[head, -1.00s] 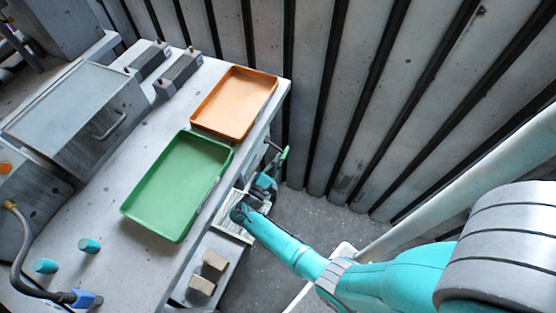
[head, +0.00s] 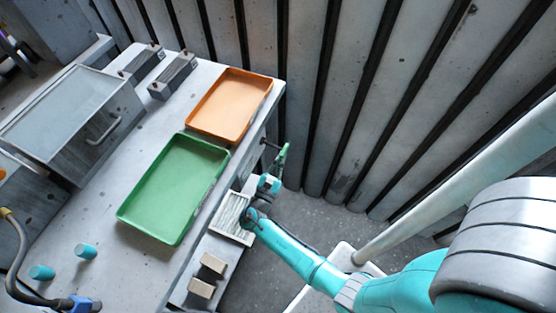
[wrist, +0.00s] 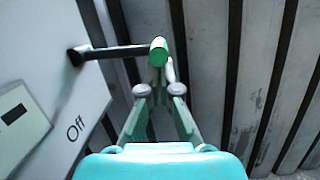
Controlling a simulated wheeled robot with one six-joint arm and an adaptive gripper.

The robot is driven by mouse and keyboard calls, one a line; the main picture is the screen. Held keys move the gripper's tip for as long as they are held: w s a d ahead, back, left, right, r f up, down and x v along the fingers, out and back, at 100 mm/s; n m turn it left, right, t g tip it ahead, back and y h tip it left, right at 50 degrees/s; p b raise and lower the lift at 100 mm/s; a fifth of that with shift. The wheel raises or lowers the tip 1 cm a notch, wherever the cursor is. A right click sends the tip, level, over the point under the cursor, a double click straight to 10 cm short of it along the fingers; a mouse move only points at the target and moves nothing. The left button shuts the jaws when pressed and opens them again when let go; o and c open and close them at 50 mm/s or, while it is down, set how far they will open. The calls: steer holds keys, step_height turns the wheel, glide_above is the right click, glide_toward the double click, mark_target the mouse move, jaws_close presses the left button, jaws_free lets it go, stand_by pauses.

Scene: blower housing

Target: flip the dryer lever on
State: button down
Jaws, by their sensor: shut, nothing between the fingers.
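The dryer lever (wrist: 112,52) is a dark rod standing out from a pale panel in the wrist view. It ends in a round green knob (wrist: 158,51). The word "Off" (wrist: 75,127) is printed on the panel below the rod. My gripper (wrist: 160,91) is shut and empty, its grey-tipped green fingers just below the knob in the picture. I cannot tell whether they touch it. In the head view my gripper (head: 283,157) is beside the bench's right side, where the dark lever rod (head: 270,144) sticks out. The knob is hard to make out there.
A green tray (head: 175,190) and an orange tray (head: 229,106) lie on the bench (head: 105,225). Below its edge, a lower shelf holds a ribbed pale item (head: 233,220) and tan blocks (head: 207,275). A slatted wall (head: 340,90) stands behind my gripper.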

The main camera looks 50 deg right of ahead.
mark_target(282, 154)
steer(key=r+n, duration=0.1)
steer(key=r+n+t, duration=0.1)
steer(key=n, duration=0.1)
steer(key=shift+s+d+r+n+y, duration=0.1)
steer(key=shift+s+n+y, duration=0.2)
steer(key=shift+s, duration=0.05)
step_height(282, 154, up, 2)
steer(key=n+t, duration=0.1)
steer(key=n, duration=0.2)
steer(key=shift+r+n+y, duration=0.1)
steer(key=shift+n+y, duration=0.2)
steer(key=shift+w+r, duration=0.15)
steer(key=shift+r, duration=0.35)
steer(key=shift+r, duration=0.15)
steer(key=s+a+f, duration=0.6)
steer(key=a, duration=0.2)
steer(key=shift+a, duration=0.15)
stand_by(0.4)
